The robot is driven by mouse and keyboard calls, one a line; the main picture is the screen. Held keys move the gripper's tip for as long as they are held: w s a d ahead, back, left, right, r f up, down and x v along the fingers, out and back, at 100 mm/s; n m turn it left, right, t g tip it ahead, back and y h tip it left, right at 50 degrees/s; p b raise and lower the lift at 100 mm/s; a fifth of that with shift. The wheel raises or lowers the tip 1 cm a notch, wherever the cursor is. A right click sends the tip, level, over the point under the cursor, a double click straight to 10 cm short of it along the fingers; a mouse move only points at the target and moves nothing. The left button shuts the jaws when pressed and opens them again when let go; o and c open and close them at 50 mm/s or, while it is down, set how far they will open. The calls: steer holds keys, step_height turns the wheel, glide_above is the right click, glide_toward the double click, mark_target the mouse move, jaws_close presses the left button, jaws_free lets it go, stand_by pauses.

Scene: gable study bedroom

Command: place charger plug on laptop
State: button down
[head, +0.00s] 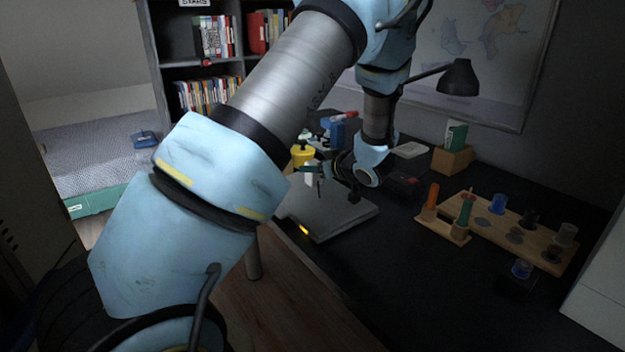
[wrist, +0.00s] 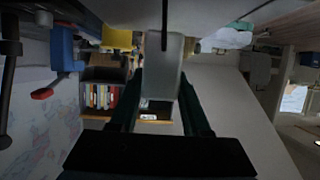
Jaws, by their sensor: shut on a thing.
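The charger plug (wrist: 165,68) is a pale grey block, seen close up in the wrist view between my dark green fingers, with a thin dark prong or cord at its end. My gripper (wrist: 163,88) is shut on it. In the head view my gripper (head: 313,170) holds the small whitish plug (head: 310,179) over the back left part of the laptop. The laptop (head: 340,217) is a closed grey slab on the dark desk, with a small yellow light at its front edge. I cannot tell whether the plug touches the lid.
A yellow container (head: 301,155) and a blue object (head: 345,128) stand behind the laptop. A wooden rack (head: 541,246) with several jars and tubes is to the right. A black lamp (head: 458,78) hangs over the desk. The front desk strip is clear.

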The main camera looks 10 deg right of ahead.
mark_target(318, 178)
steer(key=shift+f, duration=1.7)
steer(key=shift+f, duration=0.15)
steer(key=shift+c, duration=1.8)
jaws_free()
